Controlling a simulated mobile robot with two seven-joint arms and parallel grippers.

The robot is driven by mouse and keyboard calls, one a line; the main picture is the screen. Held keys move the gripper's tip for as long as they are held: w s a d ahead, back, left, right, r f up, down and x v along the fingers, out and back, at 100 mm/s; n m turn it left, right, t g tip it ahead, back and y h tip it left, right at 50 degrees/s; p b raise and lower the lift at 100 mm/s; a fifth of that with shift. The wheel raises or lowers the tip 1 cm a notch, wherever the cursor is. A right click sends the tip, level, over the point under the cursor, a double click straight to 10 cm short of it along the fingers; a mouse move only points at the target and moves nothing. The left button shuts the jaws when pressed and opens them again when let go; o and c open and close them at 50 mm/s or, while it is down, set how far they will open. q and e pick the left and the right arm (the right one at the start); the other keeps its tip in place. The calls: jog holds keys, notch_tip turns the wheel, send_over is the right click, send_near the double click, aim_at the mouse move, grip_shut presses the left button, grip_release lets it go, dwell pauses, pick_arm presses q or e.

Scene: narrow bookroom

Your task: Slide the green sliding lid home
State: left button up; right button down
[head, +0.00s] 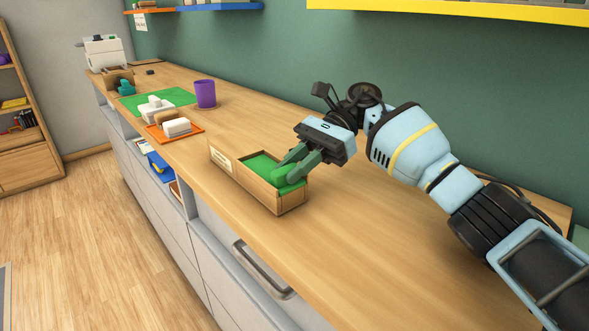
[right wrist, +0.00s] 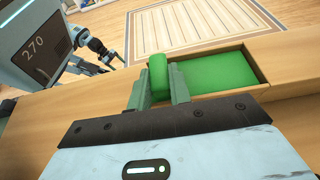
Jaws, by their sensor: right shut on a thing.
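The green sliding lid (head: 262,166) lies in the top of a long, pale wooden box (head: 291,199) on the counter. In the right wrist view, the lid (right wrist: 210,73) is a flat green panel with a raised green grip (right wrist: 158,77) at one end. My right gripper (head: 291,174) is shut on that grip, and its green fingers hide part of it. A narrow dark gap shows between the lid and the box edges in the right wrist view. What looks like my left gripper (right wrist: 103,52) shows small in the right wrist view, away from the box; its jaws are unclear.
A purple cup (head: 205,94), a green mat (head: 178,97) and an orange tray (head: 192,133) with white and brown blocks stand farther along the counter. A yellow shelf (head: 460,10) hangs above. Counter in front of the box's right end is clear.

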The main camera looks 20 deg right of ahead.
jog(key=shift+a+f, duration=0.15)
jog(key=shift+a, duration=0.05)
jog(key=c, duration=0.6)
grip_release()
jog(key=shift+a+f, duration=0.1)
jog(key=r+p, duration=0.2)
jog(key=r, duration=0.2)
jog(key=r+p, duration=0.1)
jog(key=r, duration=0.4)
jog(key=shift+d+r+p, duration=0.2)
jog(key=shift+r+p, duration=0.1)
jog(key=shift+p, duration=0.05)
jog(key=shift+r+p, duration=0.3)
jog(key=shift+r, duration=0.2)
dwell(0.4)
jog(key=shift+s+a, duration=0.1)
jog(key=shift+s, duration=0.05)
